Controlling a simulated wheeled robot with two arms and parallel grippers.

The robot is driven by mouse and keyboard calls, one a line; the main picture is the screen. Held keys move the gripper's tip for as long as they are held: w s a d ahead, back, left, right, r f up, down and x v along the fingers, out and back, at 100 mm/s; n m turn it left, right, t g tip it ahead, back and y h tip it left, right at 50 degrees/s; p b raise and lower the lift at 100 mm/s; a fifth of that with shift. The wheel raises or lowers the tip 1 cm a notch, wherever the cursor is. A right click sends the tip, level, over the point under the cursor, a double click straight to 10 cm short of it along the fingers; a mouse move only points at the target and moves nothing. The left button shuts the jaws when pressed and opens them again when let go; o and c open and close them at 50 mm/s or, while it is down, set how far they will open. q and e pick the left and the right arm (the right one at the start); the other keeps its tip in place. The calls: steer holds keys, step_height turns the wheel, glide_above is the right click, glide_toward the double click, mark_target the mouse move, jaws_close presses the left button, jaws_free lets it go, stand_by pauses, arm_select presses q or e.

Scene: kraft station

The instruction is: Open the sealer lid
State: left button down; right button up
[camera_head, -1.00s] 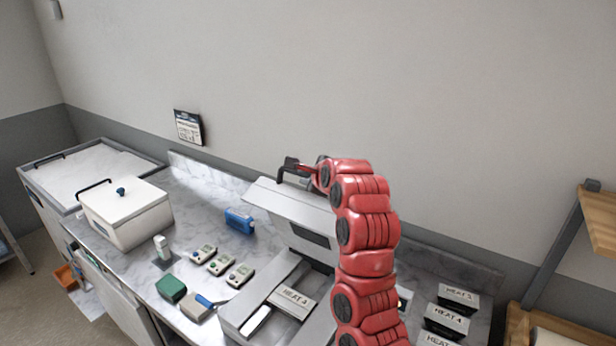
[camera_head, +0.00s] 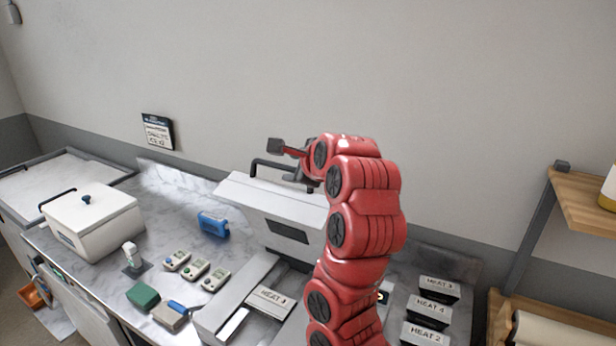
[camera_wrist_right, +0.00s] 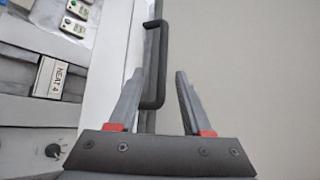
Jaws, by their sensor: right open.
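The sealer (camera_head: 240,290) stands on the counter with its pale lid (camera_head: 265,198) raised above the bed. A dark slot shows in the lid's face. The black bar handle (camera_head: 262,163) sits along the lid's top edge and also shows in the right wrist view (camera_wrist_right: 160,55). My right gripper (camera_head: 291,160) is by the handle, partly hidden behind its own red arm. In the right wrist view its fingers (camera_wrist_right: 158,78) are apart, with the handle showing between and beyond them, nearer the left finger. I cannot tell whether they touch. My left gripper is not in view.
A white lidded box (camera_head: 95,222), a blue item (camera_head: 213,224) and several small devices (camera_head: 196,270) lie left of the sealer. Labelled HEAT blocks (camera_head: 428,310) stand at right. A wooden shelf (camera_head: 585,205) is far right. The wall is behind.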

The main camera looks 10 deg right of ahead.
steer(key=p+v, duration=0.5)
steer(key=v, duration=0.3)
steer(key=shift+s, duration=0.1)
stand_by(0.4)
